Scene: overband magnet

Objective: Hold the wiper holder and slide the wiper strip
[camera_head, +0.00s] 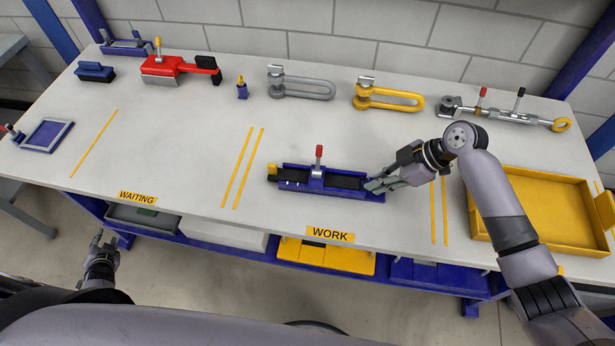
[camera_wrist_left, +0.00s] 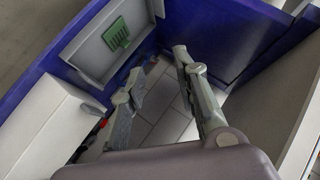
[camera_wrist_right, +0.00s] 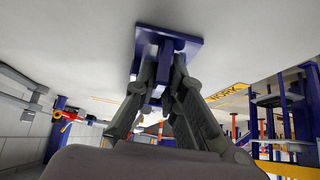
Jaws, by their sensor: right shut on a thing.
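The wiper holder (camera_head: 318,188) is a long blue fixture lying in the work area, with a red-knobbed lever standing at its middle. A dark strip, apparently the wiper strip (camera_head: 295,175), lies along its top. A small yellow piece (camera_head: 272,169) is at its left end. My right gripper (camera_head: 374,185) is at the holder's right end. In the right wrist view its fingers (camera_wrist_right: 160,75) close around a blue part under the flat blue plate (camera_wrist_right: 170,42). My left gripper (camera_head: 103,243) hangs below the table's front edge, open and empty in the left wrist view (camera_wrist_left: 158,70).
A yellow tray (camera_head: 478,232) stands at the right. Yellow (camera_head: 395,97) and grey (camera_head: 303,85) shackles, a red tool (camera_head: 165,69) and a turnbuckle-like rod (camera_head: 505,116) lie along the back. A blue frame (camera_head: 47,135) is far left. The table left of the holder is clear.

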